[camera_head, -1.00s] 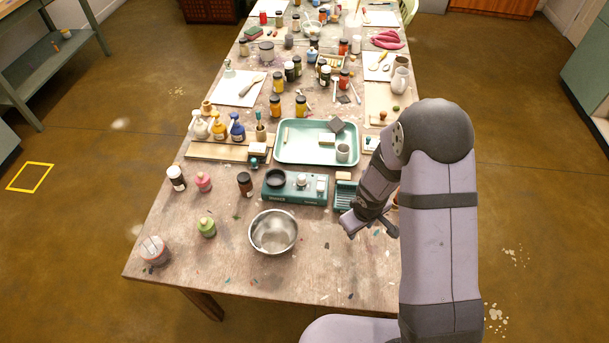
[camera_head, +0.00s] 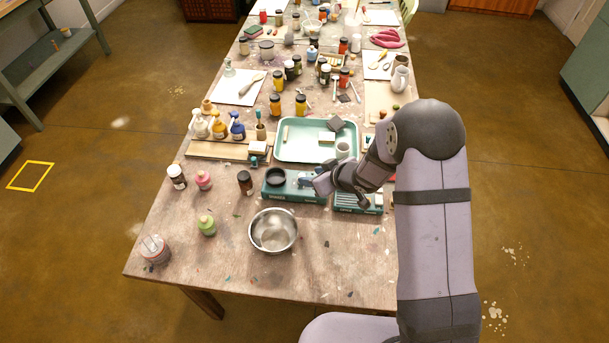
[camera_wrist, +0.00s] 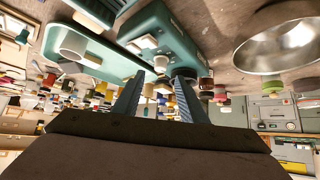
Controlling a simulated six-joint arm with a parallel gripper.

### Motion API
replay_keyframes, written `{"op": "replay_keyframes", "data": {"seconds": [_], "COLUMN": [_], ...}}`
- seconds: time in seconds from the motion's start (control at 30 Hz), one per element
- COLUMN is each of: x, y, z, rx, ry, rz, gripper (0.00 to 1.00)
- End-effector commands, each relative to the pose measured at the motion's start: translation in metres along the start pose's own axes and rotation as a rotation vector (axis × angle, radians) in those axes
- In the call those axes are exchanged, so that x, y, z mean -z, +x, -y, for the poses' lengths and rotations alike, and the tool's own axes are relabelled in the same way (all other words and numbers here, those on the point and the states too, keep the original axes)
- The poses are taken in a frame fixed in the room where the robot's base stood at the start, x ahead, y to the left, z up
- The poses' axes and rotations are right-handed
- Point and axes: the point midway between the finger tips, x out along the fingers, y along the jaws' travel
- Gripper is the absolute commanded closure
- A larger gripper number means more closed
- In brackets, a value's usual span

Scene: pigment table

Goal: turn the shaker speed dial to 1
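The shaker (camera_head: 280,193) is a low teal box on the table with a round black holder (camera_head: 276,177) on its left part. Pale controls (camera_head: 304,179) show near its right end, partly behind my gripper. In the wrist view the teal shaker body (camera_wrist: 180,38) appears inverted, with a pale knob (camera_wrist: 160,63) near the fingertips and the black holder (camera_wrist: 185,72) beside it. I cannot read the dial's setting. My gripper (camera_wrist: 156,85) is open, its two dark fingers apart with nothing held between them. In the head view it hovers at the shaker's right end; contact cannot be told.
A steel bowl (camera_head: 273,231) stands in front of the shaker. A teal tray (camera_head: 290,153) lies behind it. A dark jar (camera_head: 245,182) stands to the left.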

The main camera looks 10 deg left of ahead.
Motion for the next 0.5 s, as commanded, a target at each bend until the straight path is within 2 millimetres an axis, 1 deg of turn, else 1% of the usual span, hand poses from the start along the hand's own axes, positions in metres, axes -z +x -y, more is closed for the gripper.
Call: {"op": "replay_keyframes", "data": {"seconds": [0.3, 0.5], "x": [-0.001, -0.001], "y": [0.037, 0.053], "z": [0.001, 0.001], "rx": [0.001, 0.0], "ry": [-0.001, -0.001], "rz": [0.003, 0.003], "gripper": [0.62, 0.62]}}
